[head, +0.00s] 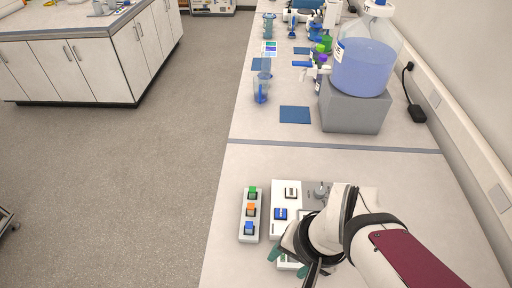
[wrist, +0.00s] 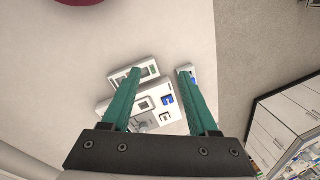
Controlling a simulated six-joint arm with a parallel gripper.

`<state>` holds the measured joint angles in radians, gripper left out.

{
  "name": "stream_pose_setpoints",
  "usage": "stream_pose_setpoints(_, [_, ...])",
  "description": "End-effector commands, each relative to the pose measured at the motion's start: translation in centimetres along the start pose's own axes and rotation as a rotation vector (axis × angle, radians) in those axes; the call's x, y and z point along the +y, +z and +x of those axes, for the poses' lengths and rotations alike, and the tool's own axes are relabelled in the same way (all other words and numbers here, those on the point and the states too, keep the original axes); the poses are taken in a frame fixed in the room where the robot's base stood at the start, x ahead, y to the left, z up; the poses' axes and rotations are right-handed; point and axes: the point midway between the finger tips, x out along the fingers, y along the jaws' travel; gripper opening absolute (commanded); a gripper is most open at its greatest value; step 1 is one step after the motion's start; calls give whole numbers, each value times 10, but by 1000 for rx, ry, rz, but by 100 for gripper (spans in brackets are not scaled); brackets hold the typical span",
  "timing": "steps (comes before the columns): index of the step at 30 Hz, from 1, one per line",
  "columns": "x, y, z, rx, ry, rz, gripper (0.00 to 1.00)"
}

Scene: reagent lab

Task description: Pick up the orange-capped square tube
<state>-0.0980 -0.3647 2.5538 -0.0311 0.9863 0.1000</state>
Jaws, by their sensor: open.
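The orange-capped square tube (head: 250,211) stands in a narrow white rack (head: 244,236), between a green-capped tube (head: 252,192) and a blue-capped tube (head: 249,229). My gripper (head: 289,262) is open, to the right of the rack and nearer the front. In the wrist view, its two teal fingers (wrist: 161,74) are spread apart with nothing held between them. The right finger covers most of the rack there, and I cannot make out the orange cap. Only a bit of the rack with a blue spot shows beside that fingertip.
A white block (head: 287,236) with square openings and a blue piece (head: 281,214) stands right of the rack. Another white holder (wrist: 146,75) lies partly behind the left finger. A large bottle (head: 364,67) stands on a grey box (head: 352,108) farther back. The bench's left edge is near the rack.

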Motion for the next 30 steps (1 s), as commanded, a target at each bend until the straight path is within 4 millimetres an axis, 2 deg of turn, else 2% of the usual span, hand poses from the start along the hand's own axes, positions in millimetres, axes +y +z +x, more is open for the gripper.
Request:
stream_pose_setpoints(3, [-53,-45,59,141,-78,-51,60])
stream_pose_setpoints(6, [-85,-79,106,325,-115,-61,60])
stream_pose_setpoints(10, [-102,-107,154,612,-99,-131,60])
stream_pose_setpoints(13, [-105,-114,168,807,-76,-243,60])
stream_pose_setpoints(18, [-107,-108,176,988,-50,-418,60])
stream_pose_setpoints(22, [-109,-108,179,1035,-46,-472,60])
stream_pose_setpoints(30, [-120,-142,200,1039,-47,-472,60])
